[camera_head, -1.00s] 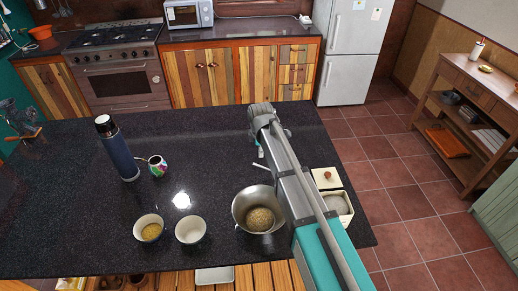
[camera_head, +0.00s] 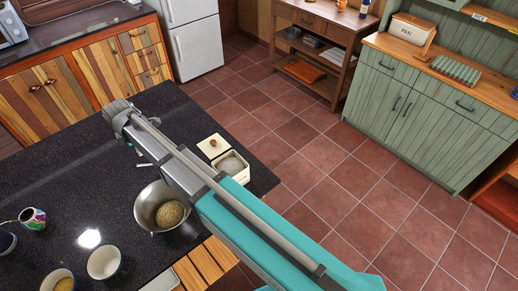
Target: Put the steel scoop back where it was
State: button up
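I cannot make out the steel scoop for certain. A thin pale stick-like piece (camera_head: 147,164) lies on the dark counter (camera_head: 85,185) beside my arm, too small to identify. A steel bowl (camera_head: 146,209) with grainy tan contents stands left of my arm. An open cream box (camera_head: 240,177) with whitish contents stands right of my arm, its lid with a brown knob (camera_head: 208,153) off beside it. My arm crosses above the counter from lower right to upper left. My gripper is hidden behind or below the arm's far joint, so I cannot see whether it holds anything.
A white bowl (camera_head: 104,263), a bowl with yellow contents (camera_head: 58,281) and a colourful cup (camera_head: 34,218) stand at the lower left. Open tiled floor (camera_head: 330,190) lies right of the counter. A wooden side table (camera_head: 320,38) and green cabinet (camera_head: 420,105) stand beyond.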

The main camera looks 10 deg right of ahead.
jog(key=d+m, duration=1.1)
jog(key=d, duration=1.5)
jog(key=s+d+m, duration=0.5)
jog(key=d+m, duration=0.1)
jog(key=d, duration=0.5)
jog(key=s+d+m+g, duration=0.1)
jog(key=s+d+m, duration=0.4)
jog(key=d, duration=0.6)
jog(key=shift+s+m+g+h, duration=0.3)
jog(key=shift+s+m, duration=0.1)
jog(key=shift+s, duration=0.3)
